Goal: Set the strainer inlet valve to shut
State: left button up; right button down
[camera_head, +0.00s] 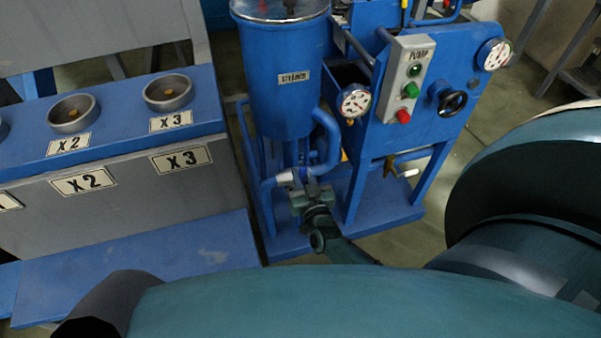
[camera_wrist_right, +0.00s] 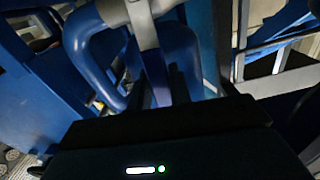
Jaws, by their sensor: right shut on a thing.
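The blue strainer (camera_head: 285,80) stands at the top middle, with its name plate on the front. Below it, a blue pipe carries a pale grey valve section (camera_head: 285,177). My right gripper (camera_head: 305,190) is at this section, under the strainer. In the right wrist view, a flat grey lever (camera_wrist_right: 148,45) runs down from the grey pipe section (camera_wrist_right: 122,10) toward the gripper (camera_wrist_right: 165,112). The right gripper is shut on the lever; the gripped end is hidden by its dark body. My left gripper is not seen.
The blue pump stand (camera_head: 415,110) with gauges, buttons and a black handwheel (camera_head: 452,102) is to the right. A blue bench (camera_head: 110,130) with labelled round cups is left. Curved blue pipes flank the gripper.

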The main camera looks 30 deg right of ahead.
jog(key=shift+w+a+r+n, duration=0.1)
jog(key=shift+w+a+n, duration=0.05)
jog(key=shift+a+n, duration=0.3)
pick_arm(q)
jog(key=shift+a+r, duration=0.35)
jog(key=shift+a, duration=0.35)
pick_arm(e)
jog(key=shift+n, duration=0.25)
jog(key=c, duration=1.3)
grip_release()
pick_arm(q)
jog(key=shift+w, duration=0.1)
